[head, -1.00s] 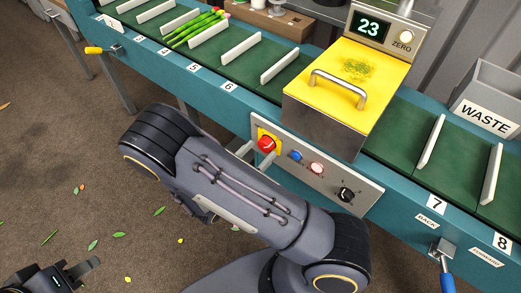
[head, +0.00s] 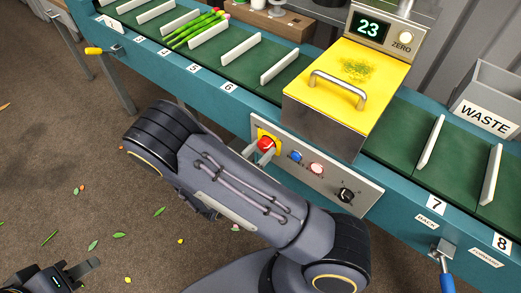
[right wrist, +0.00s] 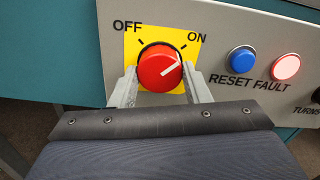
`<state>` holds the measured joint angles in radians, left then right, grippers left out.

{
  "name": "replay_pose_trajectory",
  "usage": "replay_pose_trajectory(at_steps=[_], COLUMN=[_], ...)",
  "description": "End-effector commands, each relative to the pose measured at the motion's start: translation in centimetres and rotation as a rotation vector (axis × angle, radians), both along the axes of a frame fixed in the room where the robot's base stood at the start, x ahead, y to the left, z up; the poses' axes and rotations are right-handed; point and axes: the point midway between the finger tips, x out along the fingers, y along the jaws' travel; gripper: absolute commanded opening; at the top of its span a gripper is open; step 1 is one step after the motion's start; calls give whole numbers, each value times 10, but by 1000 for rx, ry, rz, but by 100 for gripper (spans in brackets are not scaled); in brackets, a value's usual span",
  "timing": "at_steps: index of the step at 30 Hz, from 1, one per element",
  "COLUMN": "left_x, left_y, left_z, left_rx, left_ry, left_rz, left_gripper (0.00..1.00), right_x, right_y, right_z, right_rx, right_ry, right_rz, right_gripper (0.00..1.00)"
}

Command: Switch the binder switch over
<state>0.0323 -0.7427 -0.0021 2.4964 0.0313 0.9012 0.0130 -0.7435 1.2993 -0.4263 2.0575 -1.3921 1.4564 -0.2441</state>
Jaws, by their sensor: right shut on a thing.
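The binder switch is a round red knob (right wrist: 160,69) on a yellow plate (right wrist: 190,45) marked OFF at left and ON at right. Its white pointer line aims up and right, to the ON side, a little below the ON tick. My right gripper (right wrist: 160,88) is shut on the knob, one finger on each side. In the head view the knob (head: 266,144) shows past my right wrist, with the finger ends (head: 264,152) partly hidden. My left gripper (head: 78,272) is at the bottom left corner over the floor, cut off by the edge, away from the switch.
Beside the switch are a blue RESET button (right wrist: 242,59), a lit pinkish FAULT button (right wrist: 286,67) and a black dial (head: 346,195). Above the panel sits a yellow-lidded box (head: 350,75) with a display reading 23. Green tulip stems (head: 195,30) lie on the conveyor.

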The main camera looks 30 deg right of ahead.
Motion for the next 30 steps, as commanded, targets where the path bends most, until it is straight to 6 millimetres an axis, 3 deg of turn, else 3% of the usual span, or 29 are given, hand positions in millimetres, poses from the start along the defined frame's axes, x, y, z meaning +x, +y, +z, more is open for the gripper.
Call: replay_pose_trajectory(at_steps=[11, 30], left_x=[0, 0], left_y=[0, 0], left_z=[20, 58], left_rx=[0, 0], left_ry=[0, 0], left_rz=[0, 0], left_gripper=[36, 36], right_x=[-1, -1], right_y=[0, 0], right_z=[3, 2], right_rx=[-78, -306], right_ry=[191, 749], right_rz=[1, 1], right_gripper=[20, 20])
